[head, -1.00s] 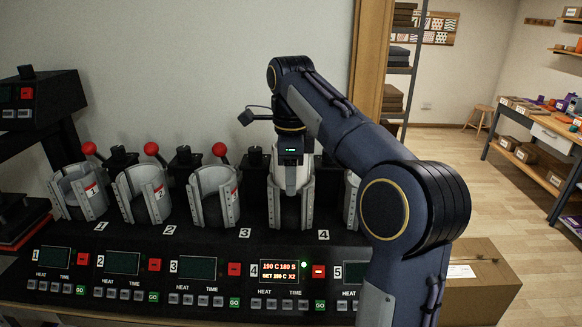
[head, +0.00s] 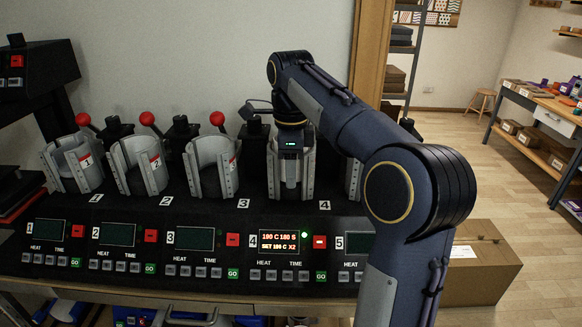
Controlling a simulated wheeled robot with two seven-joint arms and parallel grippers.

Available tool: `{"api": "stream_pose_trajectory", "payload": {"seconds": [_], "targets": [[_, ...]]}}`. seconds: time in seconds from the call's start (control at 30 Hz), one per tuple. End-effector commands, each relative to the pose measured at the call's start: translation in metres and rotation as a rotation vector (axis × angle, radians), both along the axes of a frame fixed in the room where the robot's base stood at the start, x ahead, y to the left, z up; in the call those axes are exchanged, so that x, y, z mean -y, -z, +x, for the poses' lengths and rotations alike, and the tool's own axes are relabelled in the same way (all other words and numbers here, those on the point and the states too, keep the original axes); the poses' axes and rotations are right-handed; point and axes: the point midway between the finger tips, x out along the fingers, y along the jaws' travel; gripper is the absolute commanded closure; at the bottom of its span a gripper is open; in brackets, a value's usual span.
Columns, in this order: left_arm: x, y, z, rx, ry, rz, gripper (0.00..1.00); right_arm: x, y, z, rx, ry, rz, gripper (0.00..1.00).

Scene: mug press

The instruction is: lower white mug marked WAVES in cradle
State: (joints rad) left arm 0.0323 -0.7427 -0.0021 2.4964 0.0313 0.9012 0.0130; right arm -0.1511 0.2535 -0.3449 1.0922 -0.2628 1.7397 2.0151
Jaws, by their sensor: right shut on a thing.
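My right gripper (head: 290,165) points straight down into cradle 4 (head: 272,180) of the mug press. Its fingers are inside the cradle and mostly hidden. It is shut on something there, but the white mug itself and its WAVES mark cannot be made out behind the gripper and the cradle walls. The press panel below cradle 4 has a lit display (head: 279,242) and a green light. My left gripper is not in view.
Cradles 1 (head: 72,165), 2 (head: 138,165) and 3 (head: 212,168) stand open to the left with red-knobbed levers. Cradle 5 is mostly behind my right arm. A cardboard box (head: 480,262) stands at the right.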

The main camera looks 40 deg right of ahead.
Motion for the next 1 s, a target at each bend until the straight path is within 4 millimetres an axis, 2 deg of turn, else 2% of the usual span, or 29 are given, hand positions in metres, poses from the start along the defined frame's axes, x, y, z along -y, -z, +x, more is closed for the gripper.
{"api": "stream_pose_trajectory", "payload": {"seconds": [0.23,0.27,0.43,0.77,1.0], "targets": [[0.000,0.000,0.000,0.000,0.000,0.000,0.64,0.000,-0.001,0.000,0.002,0.000,0.000,0.95],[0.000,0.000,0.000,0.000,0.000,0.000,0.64,0.000,-0.001,0.000,0.002,0.000,0.000,0.59],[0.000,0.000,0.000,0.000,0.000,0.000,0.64,0.000,0.000,0.000,0.002,0.000,0.000,0.37],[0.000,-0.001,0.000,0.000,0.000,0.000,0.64,0.000,-0.003,0.000,0.001,0.000,-0.001,0.36],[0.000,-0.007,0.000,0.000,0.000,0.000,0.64,0.000,-0.041,0.001,0.004,0.000,-0.002,0.36]]}}
